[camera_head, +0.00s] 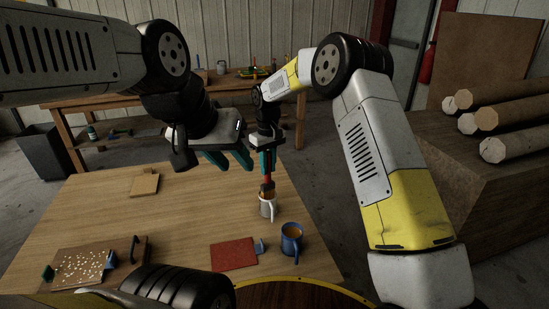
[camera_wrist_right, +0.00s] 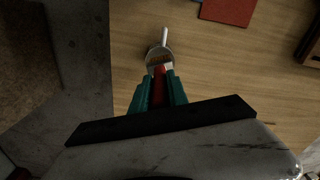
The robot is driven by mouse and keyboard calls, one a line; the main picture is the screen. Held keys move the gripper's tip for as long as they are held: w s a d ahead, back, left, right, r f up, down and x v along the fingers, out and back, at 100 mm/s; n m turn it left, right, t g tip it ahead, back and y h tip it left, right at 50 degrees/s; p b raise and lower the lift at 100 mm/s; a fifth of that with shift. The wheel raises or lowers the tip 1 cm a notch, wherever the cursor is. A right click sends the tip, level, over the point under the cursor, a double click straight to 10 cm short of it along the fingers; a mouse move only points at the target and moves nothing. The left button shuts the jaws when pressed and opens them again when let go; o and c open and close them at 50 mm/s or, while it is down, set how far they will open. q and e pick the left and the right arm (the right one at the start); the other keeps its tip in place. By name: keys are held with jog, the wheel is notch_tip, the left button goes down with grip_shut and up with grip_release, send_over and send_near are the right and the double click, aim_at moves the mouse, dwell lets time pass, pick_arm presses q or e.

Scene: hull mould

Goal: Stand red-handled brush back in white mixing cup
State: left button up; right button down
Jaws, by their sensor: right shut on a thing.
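The red-handled brush (camera_head: 268,179) hangs upright, bristles down, in my right gripper (camera_head: 267,160). Its brown lower end is at the mouth of the white mixing cup (camera_head: 267,208); I cannot tell how far inside it reaches. In the right wrist view, the teal fingers of my right gripper (camera_wrist_right: 158,92) are shut on the red handle (camera_wrist_right: 159,88), and the cup (camera_wrist_right: 160,56) shows just beyond, its handle pointing away. The cup stands upright on the table. My left gripper (camera_head: 229,159) is empty above the table, left of the right one, its fingers apart.
The middle left table is clear.

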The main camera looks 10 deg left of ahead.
dwell(0.3)
jog(key=c, duration=1.2)
grip_release()
notch_tip(320, 180, up, 8)
jog(key=shift+f, duration=0.15)
jog(key=s+d+r+m+t+y, duration=0.1)
jog(key=s+d+r+m, duration=0.1)
jog(key=s+d+r, duration=0.45)
jog(key=s+d+r+m+t, duration=0.15)
jog(key=s+d+r, duration=0.25)
jog(key=d+r, duration=0.55)
jog(key=s+d+m+t, duration=0.1)
jog(key=s+d, duration=0.2)
jog(key=s, duration=0.4)
jog(key=s+d+f+m+t, duration=0.1)
jog(key=s+d+m, duration=0.1)
jog(key=s+d, duration=0.2)
jog(key=s+d+m+t+y, duration=0.1)
jog(key=s+d, duration=0.3)
jog(key=s, duration=0.6)
jog(key=shift+f+m+t, duration=0.35)
jog(key=shift+f, duration=0.05)
